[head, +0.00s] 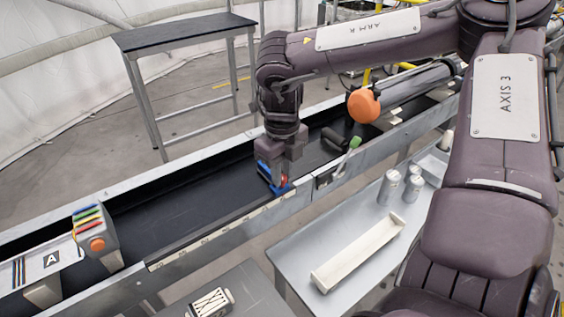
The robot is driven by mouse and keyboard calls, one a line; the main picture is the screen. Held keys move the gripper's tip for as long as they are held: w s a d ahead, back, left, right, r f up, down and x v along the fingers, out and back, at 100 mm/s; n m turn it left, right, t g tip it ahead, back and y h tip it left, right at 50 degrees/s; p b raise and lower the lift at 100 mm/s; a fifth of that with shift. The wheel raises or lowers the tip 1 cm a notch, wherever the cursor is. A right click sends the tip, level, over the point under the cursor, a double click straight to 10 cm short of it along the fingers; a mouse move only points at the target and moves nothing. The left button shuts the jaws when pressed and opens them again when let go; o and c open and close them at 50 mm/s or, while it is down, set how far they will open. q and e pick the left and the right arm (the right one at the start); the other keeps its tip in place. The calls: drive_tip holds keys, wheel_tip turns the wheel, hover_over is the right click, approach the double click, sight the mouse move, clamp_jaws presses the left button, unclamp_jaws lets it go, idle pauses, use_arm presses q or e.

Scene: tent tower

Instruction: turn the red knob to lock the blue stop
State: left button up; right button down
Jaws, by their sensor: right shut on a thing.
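The blue stop (279,190) sits on the near rail of the long dark conveyor, in the middle of the head view. My right gripper (274,172) reaches down onto it from above, with its fingers at the stop. A small bit of red shows between the fingers and the blue stop; it looks like the red knob (281,180), mostly hidden by the gripper. The right gripper is shut on it. How far the knob is turned cannot be seen. My left gripper is not in view.
A control box (96,236) with coloured switches and an orange button stands at the left of the conveyor (180,205). A light tray (358,252) and several metal cans (390,186) stand on the near table.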

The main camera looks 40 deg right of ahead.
drive_tip(key=m+b, duration=0.1)
drive_tip(key=m, duration=0.3)
drive_tip(key=c, duration=1.3)
unclamp_jaws()
drive_tip(key=shift+r, duration=0.1)
wheel_tip(320, 180, up, 8)
drive_tip(key=shift+f, duration=0.15)
